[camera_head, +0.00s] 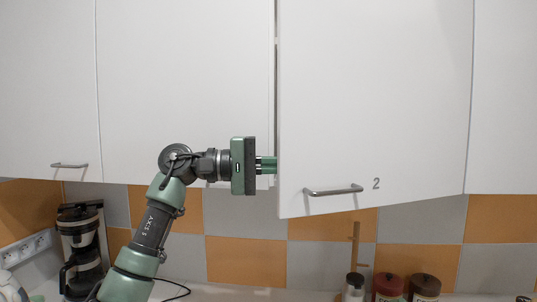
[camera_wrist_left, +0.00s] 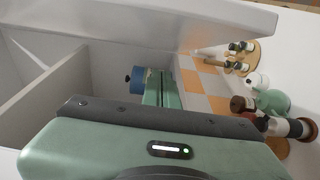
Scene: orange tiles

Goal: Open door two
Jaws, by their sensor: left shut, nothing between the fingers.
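Door two (camera_head: 375,100) is a white cabinet door marked with a 2, with a bar handle (camera_head: 333,190) near its bottom left. It is ajar, its left edge standing out from the cabinet front. My left gripper (camera_head: 267,165) is shut and empty at that left edge; its fingers point right, and their ends seem to go behind the door. In the left wrist view the closed fingers (camera_wrist_left: 161,90) lie beside the door's inner side (camera_wrist_left: 190,25). Whether they touch it is unclear. The cabinet interior (camera_wrist_left: 65,75) shows a shelf. My right gripper is not in view.
Shut white cabinet doors (camera_head: 185,80) flank door two. Below, a coffee maker (camera_head: 80,250) stands at left, and jars (camera_head: 388,287) stand on the counter at right. A blue object (camera_wrist_left: 136,80) shows near the fingers in the wrist view.

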